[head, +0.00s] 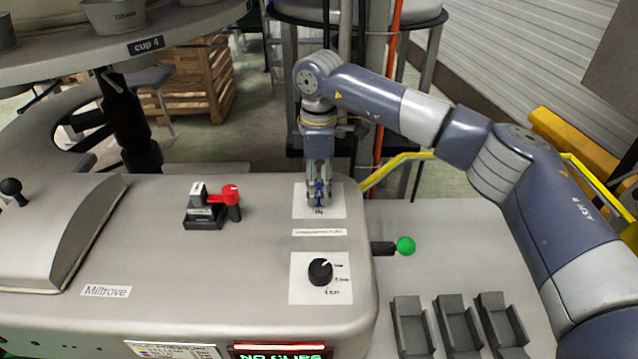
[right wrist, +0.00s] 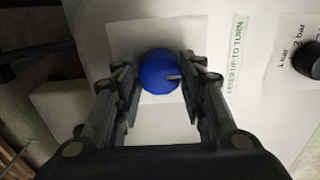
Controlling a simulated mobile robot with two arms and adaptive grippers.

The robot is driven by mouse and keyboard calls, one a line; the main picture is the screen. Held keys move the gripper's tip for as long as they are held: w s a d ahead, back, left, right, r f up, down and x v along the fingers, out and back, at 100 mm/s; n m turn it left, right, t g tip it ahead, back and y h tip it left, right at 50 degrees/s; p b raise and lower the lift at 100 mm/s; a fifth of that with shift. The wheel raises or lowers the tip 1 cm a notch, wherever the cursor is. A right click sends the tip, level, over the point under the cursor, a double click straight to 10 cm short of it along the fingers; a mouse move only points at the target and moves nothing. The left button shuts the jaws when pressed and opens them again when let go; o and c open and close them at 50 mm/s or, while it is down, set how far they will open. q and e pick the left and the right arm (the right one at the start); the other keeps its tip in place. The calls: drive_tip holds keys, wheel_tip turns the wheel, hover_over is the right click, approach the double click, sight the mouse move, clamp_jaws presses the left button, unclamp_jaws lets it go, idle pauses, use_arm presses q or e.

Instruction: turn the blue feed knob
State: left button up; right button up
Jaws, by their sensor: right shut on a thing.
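The blue feed knob (right wrist: 158,72) is round with a light pointer mark and sits on a white label plate on the grey machine top. In the head view only a bit of the blue knob (head: 319,190) shows between my fingers. My right gripper (head: 319,197) points straight down over it. In the right wrist view my right gripper (right wrist: 160,88) has one finger on each side of the knob, shut on it. My left gripper is in neither view.
A black knob (head: 320,271) sits nearer on the machine. A red-handled lever (head: 224,196) stands left, and a green-ended lever (head: 405,246) sticks out at the right. Grey holders (head: 455,325) stand at the lower right. A round table with cups (head: 115,14) is at the upper left.

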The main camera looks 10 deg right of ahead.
sight(319, 188)
drive_tip(key=shift+w+r, duration=0.1)
drive_tip(key=o, duration=1.1)
drive_tip(key=shift+c, duration=0.2)
wheel_tip(319, 188, up, 12)
